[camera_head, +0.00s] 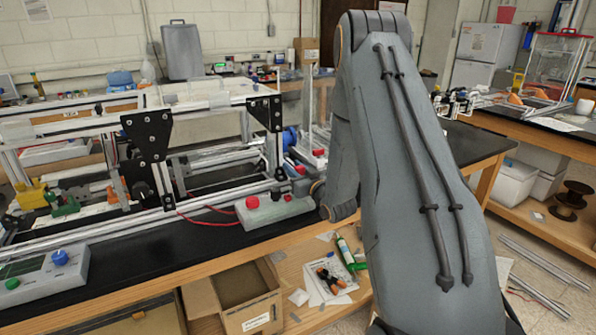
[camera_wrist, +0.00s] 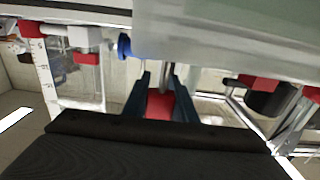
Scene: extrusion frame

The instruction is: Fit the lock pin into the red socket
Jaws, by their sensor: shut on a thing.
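My gripper (camera_wrist: 161,80) shows in the wrist view, its two dark fingers on either side of a red piece (camera_wrist: 160,106). A short grey shaft (camera_wrist: 166,76) stands out beyond the red piece between the fingertips. The two look like the lock pin, held by its red part, but I cannot be sure. The shaft's far end meets the edge of a pale grey panel in the picture; I cannot tell if they touch. Red fittings show at the left (camera_wrist: 86,58) and right (camera_wrist: 258,82); I cannot tell which is the red socket. In the head view my arm hides the gripper.
An extrusion frame with black plates (camera_head: 150,145) stands on the black bench (camera_head: 150,262). A grey box with a red button (camera_head: 252,202) and a grey control box (camera_head: 45,275) sit near the bench's front edge. A blue knob (camera_wrist: 124,45) is left of the fingers.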

